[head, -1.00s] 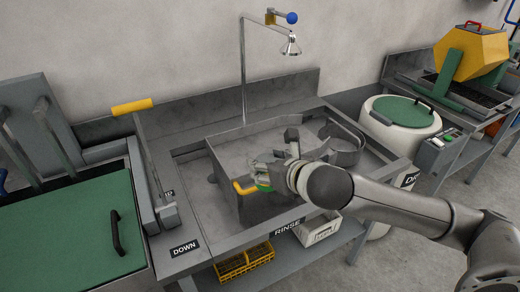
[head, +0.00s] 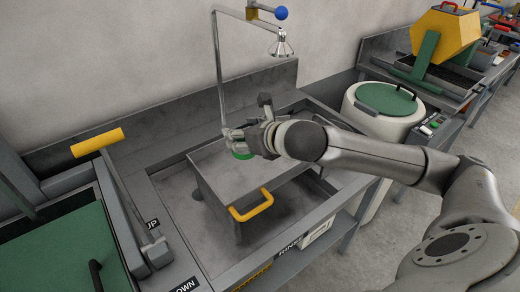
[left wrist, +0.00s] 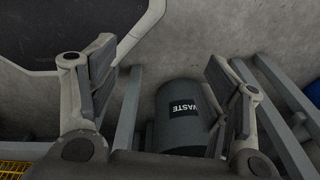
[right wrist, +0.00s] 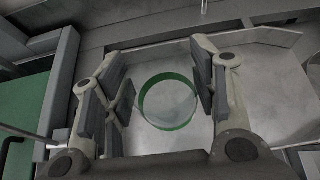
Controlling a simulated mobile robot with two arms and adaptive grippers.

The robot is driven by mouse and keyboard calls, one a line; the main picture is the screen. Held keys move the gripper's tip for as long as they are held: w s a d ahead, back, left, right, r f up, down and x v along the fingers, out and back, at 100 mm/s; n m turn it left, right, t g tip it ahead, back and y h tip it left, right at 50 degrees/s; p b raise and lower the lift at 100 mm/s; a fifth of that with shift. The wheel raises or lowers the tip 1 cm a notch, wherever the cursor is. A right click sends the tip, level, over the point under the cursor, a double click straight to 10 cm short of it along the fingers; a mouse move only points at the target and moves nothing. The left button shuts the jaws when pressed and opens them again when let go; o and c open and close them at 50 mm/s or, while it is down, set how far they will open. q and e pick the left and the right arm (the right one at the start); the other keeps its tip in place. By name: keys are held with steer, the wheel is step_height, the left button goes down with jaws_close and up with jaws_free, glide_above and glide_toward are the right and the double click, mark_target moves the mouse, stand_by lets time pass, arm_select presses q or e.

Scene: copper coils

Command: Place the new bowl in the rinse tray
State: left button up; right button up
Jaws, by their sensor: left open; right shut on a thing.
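My right gripper (head: 238,142) is over the grey metal tray with the yellow handle (head: 215,200), which stands in the basin marked RINSE. The gripper is shut on a round, green-edged bowl, whose green part (head: 241,155) shows just under the fingers. In the right wrist view the bowl shows as a green ring (right wrist: 166,127) between the fingers, with bare grey metal behind it. I cannot tell whether the bowl touches the tray floor. My left gripper (left wrist: 155,80) shows only in the left wrist view; it is open and empty.
A tap pipe (head: 220,75) rises behind the tray, close to my right gripper. A lever with a yellow grip (head: 97,143) is at left. A white drum with a green lid (head: 386,100) stands at right. The left wrist view shows a WASTE bin (left wrist: 180,125).

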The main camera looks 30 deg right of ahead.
steer(key=d+f, duration=0.3)
steer(key=w+d+f+p, duration=0.1)
steer(key=d+f, duration=0.3)
steer(key=w+d+f+p, duration=0.1)
steer(key=d+f, duration=0.2)
steer(key=d, duration=0.1)
steer(key=shift+w+f, duration=0.2)
steer(key=shift+f, duration=0.45)
arm_select(q)
steer(key=s+r, duration=0.2)
steer(key=shift+r, duration=0.3)
arm_select(e)
steer(key=shift+f, duration=0.1)
steer(key=o, duration=1.1)
steer(key=shift+f, duration=0.15)
